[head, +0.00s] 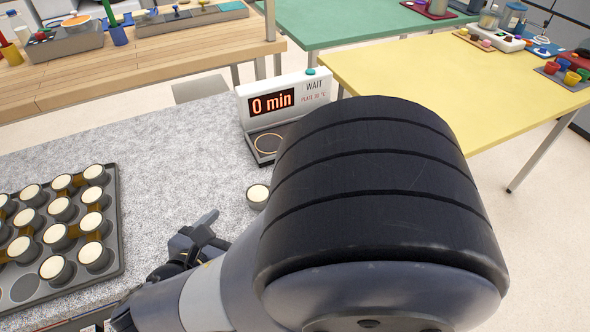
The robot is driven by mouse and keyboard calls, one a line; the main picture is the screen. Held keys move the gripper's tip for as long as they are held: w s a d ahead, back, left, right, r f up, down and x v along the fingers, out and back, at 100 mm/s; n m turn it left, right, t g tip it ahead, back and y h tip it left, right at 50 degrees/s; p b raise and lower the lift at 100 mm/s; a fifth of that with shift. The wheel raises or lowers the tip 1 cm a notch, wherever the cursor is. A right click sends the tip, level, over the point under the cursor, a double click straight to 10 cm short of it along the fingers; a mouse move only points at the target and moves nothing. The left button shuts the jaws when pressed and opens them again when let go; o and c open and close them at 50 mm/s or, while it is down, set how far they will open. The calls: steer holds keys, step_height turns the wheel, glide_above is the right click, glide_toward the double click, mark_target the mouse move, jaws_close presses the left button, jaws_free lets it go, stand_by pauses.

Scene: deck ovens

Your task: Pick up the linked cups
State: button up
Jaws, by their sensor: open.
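Several cups with cream-white tops (62,209) stand in a dark grey tray at the left, some joined by amber-brown links (92,237). One separate cup (257,196) with the same pale top stands on the speckled grey counter, right of the tray; my arm covers part of its surroundings. My gripper (207,232) is low in the middle of the head view, between the tray and the separate cup. It is open, and nothing shows between its fingers. My arm hides much of it and the counter behind.
The tray (118,215) has an empty well at its front. A white device (317,92) reads "0 min" and "WAIT", with a dark plate and ring at its base. The counter (165,145) is clear between. Wooden (130,60), green and yellow (400,70) tables stand beyond.

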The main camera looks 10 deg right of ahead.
mark_target(255, 197)
steer(key=x, duration=0.4)
steer(key=shift+w, duration=0.1)
steer(key=shift+r+b+x, duration=0.15)
steer(key=shift+b+x, duration=0.1)
steer(key=shift+x, duration=1.05)
steer(key=shift+r+b+x, duration=0.15)
steer(key=shift+b+x, duration=0.1)
steer(key=shift+x, duration=1.1)
steer(key=shift+w, duration=0.15)
steer(key=c, duration=1.2)
steer(key=shift+o, duration=0.2)
